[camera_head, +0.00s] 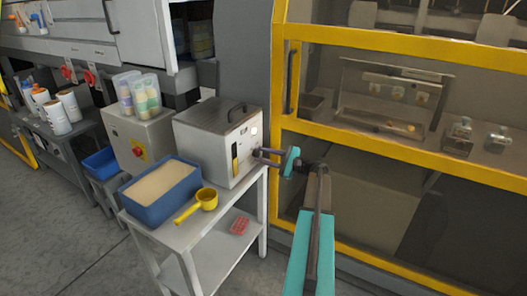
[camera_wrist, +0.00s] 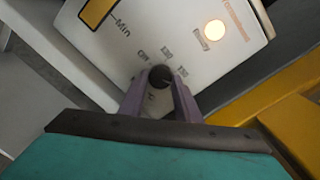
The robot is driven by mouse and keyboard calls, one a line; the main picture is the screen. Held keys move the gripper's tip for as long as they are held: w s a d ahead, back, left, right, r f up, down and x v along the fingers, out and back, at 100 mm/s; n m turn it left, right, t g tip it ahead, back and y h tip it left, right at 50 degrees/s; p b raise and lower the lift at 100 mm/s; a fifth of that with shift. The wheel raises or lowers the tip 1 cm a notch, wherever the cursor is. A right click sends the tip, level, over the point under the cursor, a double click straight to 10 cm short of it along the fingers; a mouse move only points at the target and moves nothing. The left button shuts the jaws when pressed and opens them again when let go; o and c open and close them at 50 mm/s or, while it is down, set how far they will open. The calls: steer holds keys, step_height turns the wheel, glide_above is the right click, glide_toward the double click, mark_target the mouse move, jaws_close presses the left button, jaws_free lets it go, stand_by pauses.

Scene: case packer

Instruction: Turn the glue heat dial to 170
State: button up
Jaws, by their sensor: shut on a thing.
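The glue unit (camera_head: 208,143) is a grey metal box with a black top handle, on a white stand. In the wrist view its white front panel (camera_wrist: 120,62) fills the upper part. My gripper (camera_head: 257,156) reaches the panel from the right. In the wrist view my gripper (camera_wrist: 159,88) is shut on the small dark round heat dial (camera_wrist: 159,75), one finger on each side. Small printed marks ring the dial; they are partly blurred and some lie behind the fingers. I cannot tell which mark the dial points at.
A blue bin (camera_head: 150,212) of pale granules and a yellow scoop (camera_head: 205,199) sit beside the unit. A yellow-framed machine enclosure (camera_head: 400,42) stands to the right.

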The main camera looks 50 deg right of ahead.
steer(key=m+p, duration=0.3)
steer(key=shift+f+m+p, duration=0.1)
steer(key=shift+m+p, duration=0.65)
steer(key=shift+m, duration=0.55)
steer(key=o, duration=1.1)
steer(key=b+v, duration=0.2)
steer(key=v, duration=1.2)
